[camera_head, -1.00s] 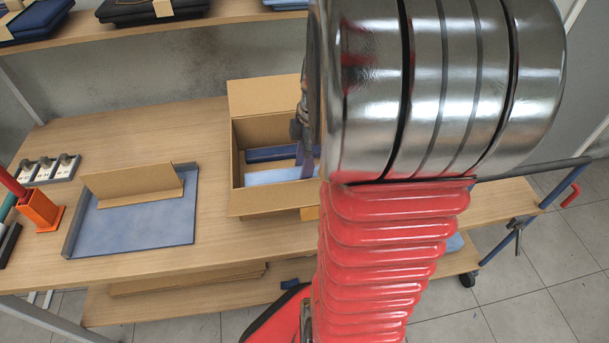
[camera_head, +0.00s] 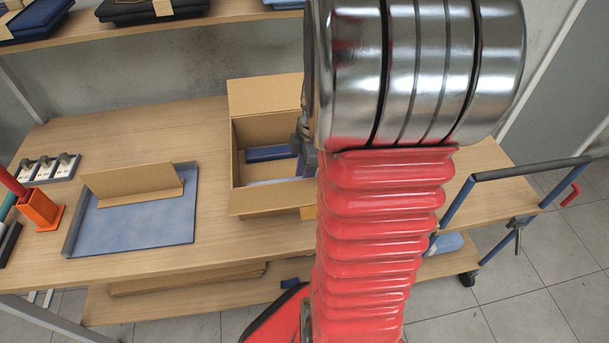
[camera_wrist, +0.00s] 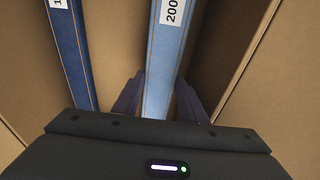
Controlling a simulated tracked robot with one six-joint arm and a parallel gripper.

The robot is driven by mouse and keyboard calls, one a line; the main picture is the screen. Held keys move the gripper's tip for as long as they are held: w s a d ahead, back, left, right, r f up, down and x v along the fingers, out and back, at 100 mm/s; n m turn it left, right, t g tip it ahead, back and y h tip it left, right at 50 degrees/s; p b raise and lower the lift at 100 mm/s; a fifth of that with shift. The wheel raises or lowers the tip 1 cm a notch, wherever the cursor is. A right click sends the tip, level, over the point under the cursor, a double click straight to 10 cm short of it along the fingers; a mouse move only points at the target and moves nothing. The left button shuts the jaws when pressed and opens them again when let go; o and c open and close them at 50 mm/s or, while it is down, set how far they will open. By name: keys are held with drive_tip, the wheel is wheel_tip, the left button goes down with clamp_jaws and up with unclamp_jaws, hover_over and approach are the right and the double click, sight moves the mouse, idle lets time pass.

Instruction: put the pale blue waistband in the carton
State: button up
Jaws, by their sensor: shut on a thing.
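The open carton (camera_head: 262,203) stands on the wooden table with its back flap raised. My gripper (camera_wrist: 158,98) is shut on the pale blue waistband (camera_wrist: 166,60), a long flat strip marked "200", with one dark finger on each side. The band is down inside the carton; a small part of it (camera_head: 266,182) shows behind the front wall in the head view. Whether it touches the carton floor I cannot tell. A darker blue band (camera_head: 270,153) lies in the carton alongside it, left of my gripper in the wrist view (camera_wrist: 68,45). My arm hides the carton's right side.
A blue tray (camera_head: 150,225) with a cardboard divider (camera_head: 133,184) lies left of the carton. An orange holder (camera_head: 43,212) and a row of switches (camera_head: 45,168) are farther left. A shelf (camera_head: 150,28) with folded dark garments is above the back.

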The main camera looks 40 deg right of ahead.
drive_tip(key=shift+f, duration=0.35)
drive_tip(key=o, duration=0.8)
wheel_tip(320, 180, up, 13)
drive_tip(key=s+d, duration=0.1)
drive_tip(key=shift+d, duration=0.25)
idle(0.5)
